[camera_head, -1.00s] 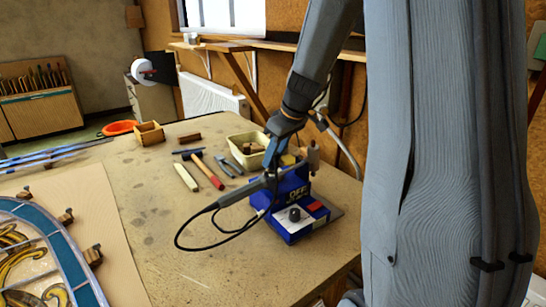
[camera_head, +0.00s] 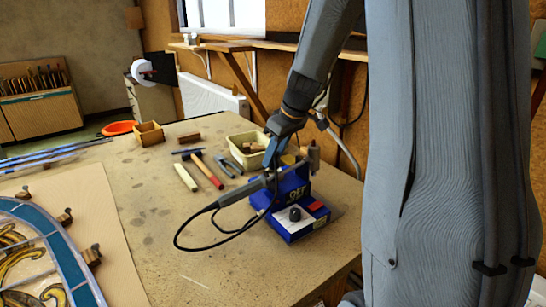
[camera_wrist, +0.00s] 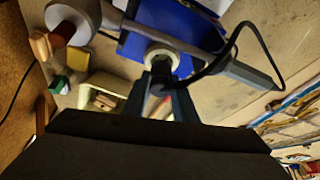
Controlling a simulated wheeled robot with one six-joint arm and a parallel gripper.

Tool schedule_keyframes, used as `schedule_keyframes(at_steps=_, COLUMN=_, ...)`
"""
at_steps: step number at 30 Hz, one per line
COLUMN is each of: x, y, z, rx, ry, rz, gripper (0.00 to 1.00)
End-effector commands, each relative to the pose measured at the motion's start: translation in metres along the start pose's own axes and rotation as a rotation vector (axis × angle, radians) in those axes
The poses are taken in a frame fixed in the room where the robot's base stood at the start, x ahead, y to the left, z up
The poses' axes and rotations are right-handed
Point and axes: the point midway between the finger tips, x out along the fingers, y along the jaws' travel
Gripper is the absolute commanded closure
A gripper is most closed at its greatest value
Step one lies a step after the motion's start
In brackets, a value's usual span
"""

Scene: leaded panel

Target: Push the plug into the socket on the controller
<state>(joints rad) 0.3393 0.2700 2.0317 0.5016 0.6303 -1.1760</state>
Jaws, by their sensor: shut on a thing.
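The controller (camera_head: 306,228) is a blue box with a knob on a pale panel, standing on the bench. In the wrist view its blue top (camera_wrist: 185,22) carries a pale round socket (camera_wrist: 160,54). My gripper (camera_head: 272,172) is over the controller's back part. In the wrist view my gripper (camera_wrist: 164,76) is shut on the dark plug (camera_wrist: 162,88), right at the socket. Whether the plug's end is inside the ring or just short of it, I cannot tell. A black cable (camera_wrist: 236,30) loops from the plug to the soldering iron handle (camera_wrist: 248,74).
A cream bin (camera_head: 248,158), a red-handled hammer (camera_head: 207,172) and pliers (camera_head: 230,167) lie behind the controller. The iron (camera_head: 240,192) crosses beside it, its cable looping over the bench. The leaded panel (camera_head: 50,236) is at the left.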

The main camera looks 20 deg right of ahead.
Motion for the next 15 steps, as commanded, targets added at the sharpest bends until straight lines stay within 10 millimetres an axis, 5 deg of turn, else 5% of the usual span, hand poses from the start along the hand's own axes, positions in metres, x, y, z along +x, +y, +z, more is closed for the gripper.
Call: schedule_keyframes(at_steps=15, x=0.0068, y=0.0003, z=0.0025, rx=0.0, ry=0.0, rz=0.001, gripper=0.96)
